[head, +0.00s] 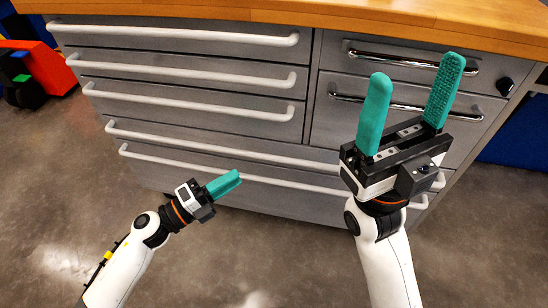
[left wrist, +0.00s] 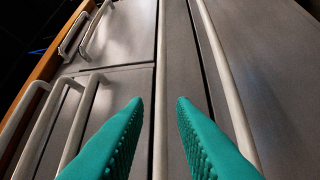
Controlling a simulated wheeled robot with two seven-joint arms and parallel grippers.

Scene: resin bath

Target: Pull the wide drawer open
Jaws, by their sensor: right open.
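Two full-width drawers form the bottom of the grey cabinet; I cannot tell which one is meant. The upper wide drawer's long pale handle (head: 205,142) also shows in the left wrist view (left wrist: 161,75). The lower wide drawer's handle (head: 165,160) runs parallel below it. Both drawers look shut. My left gripper (head: 238,174) is in front of the cabinet. In the left wrist view its green fingers (left wrist: 159,103) are apart and empty, with the upper handle lined up between them, seemingly beyond the tips. My right gripper (head: 416,72) is open, raised before the right-hand drawers.
Three narrower drawers (head: 180,68) with pale handles are above on the left. Two small drawers (head: 340,88) with metal handles and a lock are on the right. A wooden worktop (head: 330,14) overhangs. A red-orange object (head: 48,70) stands far left. The floor (head: 60,180) in front is clear.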

